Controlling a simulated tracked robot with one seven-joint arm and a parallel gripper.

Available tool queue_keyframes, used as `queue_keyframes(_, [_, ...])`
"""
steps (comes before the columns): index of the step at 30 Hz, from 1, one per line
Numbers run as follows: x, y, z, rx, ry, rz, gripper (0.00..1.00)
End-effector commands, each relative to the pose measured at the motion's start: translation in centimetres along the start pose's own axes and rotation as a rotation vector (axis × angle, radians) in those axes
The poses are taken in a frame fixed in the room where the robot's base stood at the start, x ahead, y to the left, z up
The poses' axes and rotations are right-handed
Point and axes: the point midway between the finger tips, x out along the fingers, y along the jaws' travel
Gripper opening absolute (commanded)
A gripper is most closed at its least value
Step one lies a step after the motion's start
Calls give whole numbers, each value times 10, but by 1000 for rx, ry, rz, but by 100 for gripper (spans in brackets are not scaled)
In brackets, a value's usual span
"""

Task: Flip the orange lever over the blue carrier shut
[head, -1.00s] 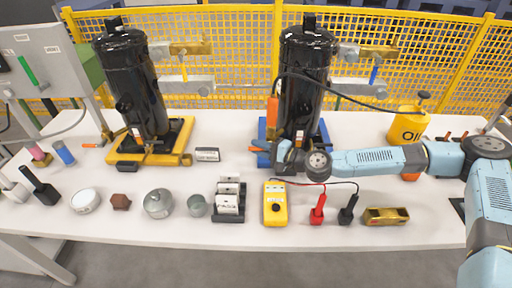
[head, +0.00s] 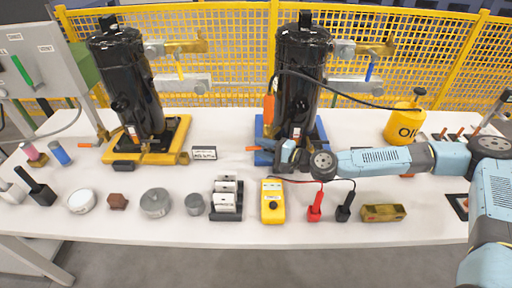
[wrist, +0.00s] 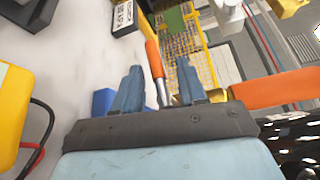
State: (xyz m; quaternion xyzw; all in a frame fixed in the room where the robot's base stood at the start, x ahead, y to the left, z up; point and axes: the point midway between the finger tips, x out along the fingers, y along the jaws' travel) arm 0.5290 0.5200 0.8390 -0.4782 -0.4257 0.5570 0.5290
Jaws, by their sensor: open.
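The blue carrier (head: 320,131) bears the right black compressor (head: 299,85). A low orange lever (head: 253,148) sticks out to the left of its front corner. In the wrist view, the lever (wrist: 154,58) with its metal rod stands between my two fingers. My gripper (head: 277,153) is open at the carrier's front left in the head view; its fingertips also show in the wrist view (wrist: 158,72). I cannot tell whether a finger touches the lever. A second, upright orange handle (head: 269,104) stands left of the compressor and shows large at the right of the wrist view (wrist: 275,91).
A yellow carrier (head: 150,156) with another compressor stands left. A small labelled block (head: 204,153) lies between the carriers. A yellow meter (head: 272,201) with leads and a card rack (head: 226,199) stand in front. A yellow oil can (head: 403,122) stands behind my arm.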

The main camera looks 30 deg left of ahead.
Motion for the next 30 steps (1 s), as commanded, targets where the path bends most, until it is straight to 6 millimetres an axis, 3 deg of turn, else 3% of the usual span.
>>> queue_keyframes(9, [-53, 1, 0, 1, 1, 0, 41])
queue_keyframes(18, [-94, 2, 2, 3, -1, 1, 41])
queue_keyframes(30, [-112, 2, 3, 2, -3, 2, 41])
